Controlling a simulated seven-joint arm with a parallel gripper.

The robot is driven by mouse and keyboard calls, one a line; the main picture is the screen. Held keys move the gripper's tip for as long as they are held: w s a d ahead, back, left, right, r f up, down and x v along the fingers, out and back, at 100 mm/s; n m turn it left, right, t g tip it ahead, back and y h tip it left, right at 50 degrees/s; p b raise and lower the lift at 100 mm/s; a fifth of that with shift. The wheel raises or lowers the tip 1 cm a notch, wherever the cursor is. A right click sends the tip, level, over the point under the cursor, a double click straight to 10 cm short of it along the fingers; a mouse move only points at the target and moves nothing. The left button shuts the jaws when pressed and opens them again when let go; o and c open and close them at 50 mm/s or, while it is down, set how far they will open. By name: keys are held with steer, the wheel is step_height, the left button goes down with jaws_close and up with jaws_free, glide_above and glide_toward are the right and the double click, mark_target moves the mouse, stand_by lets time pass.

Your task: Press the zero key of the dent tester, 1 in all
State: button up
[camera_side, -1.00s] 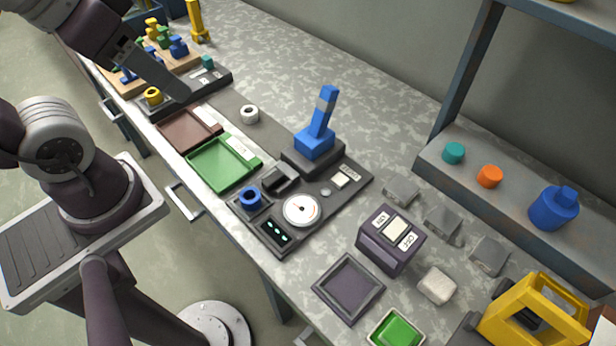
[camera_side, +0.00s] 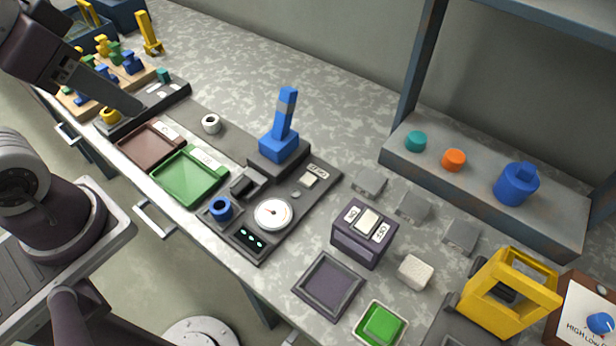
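The dent tester appears to be the dark plate (camera_side: 262,251) at the middle of the bench. It carries a round white dial (camera_side: 273,213), a lit display (camera_side: 250,239) and an upright blue lever (camera_side: 282,128). A small pale key (camera_side: 309,180) with a label too small to read sits at its right end; it looks like the zero key. Nothing touches it. My gripper (camera_side: 136,107) is at the upper left, over the black device (camera_side: 172,95) beside the brown tray, well away from the key. Its finger gap cannot be made out.
Brown (camera_side: 143,158) and green (camera_side: 190,184) trays and a white ring (camera_side: 211,124) lie between my gripper and the tester. A purple box (camera_side: 350,250) with a labelled switch stands to its right. A shelf (camera_side: 560,225) stands behind at the right.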

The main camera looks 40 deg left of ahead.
jaws_close()
stand_by(1.4)
